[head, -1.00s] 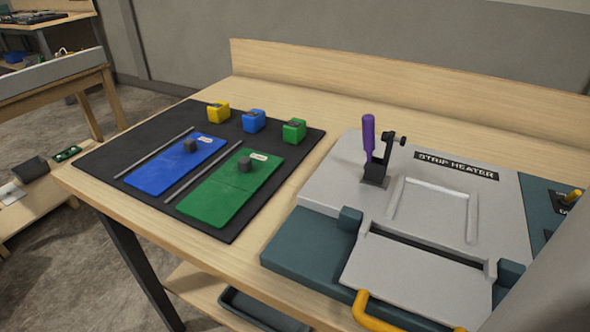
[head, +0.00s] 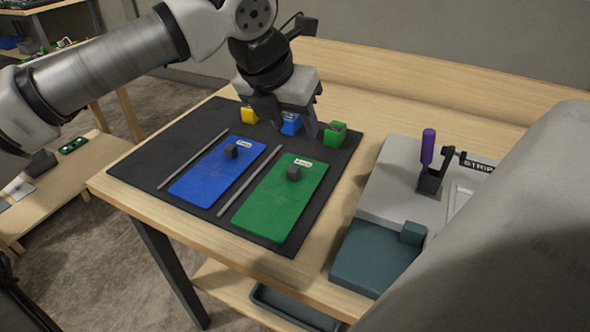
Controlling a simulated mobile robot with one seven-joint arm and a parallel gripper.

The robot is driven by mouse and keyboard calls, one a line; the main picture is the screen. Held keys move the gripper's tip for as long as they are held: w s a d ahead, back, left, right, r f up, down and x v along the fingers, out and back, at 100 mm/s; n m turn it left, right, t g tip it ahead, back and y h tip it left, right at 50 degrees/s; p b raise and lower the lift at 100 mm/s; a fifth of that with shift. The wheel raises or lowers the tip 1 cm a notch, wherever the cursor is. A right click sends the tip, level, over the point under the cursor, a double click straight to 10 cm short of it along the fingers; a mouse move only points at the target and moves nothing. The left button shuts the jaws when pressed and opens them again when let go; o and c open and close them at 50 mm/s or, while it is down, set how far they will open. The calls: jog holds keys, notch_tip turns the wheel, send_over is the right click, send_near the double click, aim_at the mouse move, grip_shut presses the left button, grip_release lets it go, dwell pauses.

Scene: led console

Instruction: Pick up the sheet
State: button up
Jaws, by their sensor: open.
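Two flat sheets lie on the black mat (head: 150,160): a blue sheet (head: 205,176) on the left and a green sheet (head: 275,212) on the right. My gripper (head: 293,126) points down at the far side of the mat, beyond both sheets. Its jaws are open, around or in front of the small blue block (head: 291,123); I cannot tell which. It holds neither sheet.
A yellow block (head: 249,115) and a green block (head: 335,134) stand on either side of the blue one. Thin grey rods (head: 193,159) lie beside the sheets. The strip heater (head: 395,190) with its purple-handled clamp (head: 428,150) stands at right, partly hidden.

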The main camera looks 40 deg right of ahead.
jog(key=w+f+y, duration=0.1)
jog(key=w, duration=0.1)
jog(key=p, duration=0.1)
send_over(295, 166)
jog(key=s+a, duration=0.2)
jog(key=shift+n+t, duration=0.3)
jog(key=shift+t, duration=0.1)
jog(key=f, duration=0.7)
jog(key=shift+w+a, duration=0.2)
jog(key=shift+w+p+x, duration=0.1)
jog(key=shift+p+x, duration=0.35)
jog(key=shift+x, duration=1.05)
jog(key=shift+w+p+x, duration=0.15)
jog(key=shift+p+x, duration=0.3)
jog(key=shift+x, duration=1.05)
jog(key=shift+a, duration=0.1)
jog(key=shift+c, duration=0.5)
grip_shut()
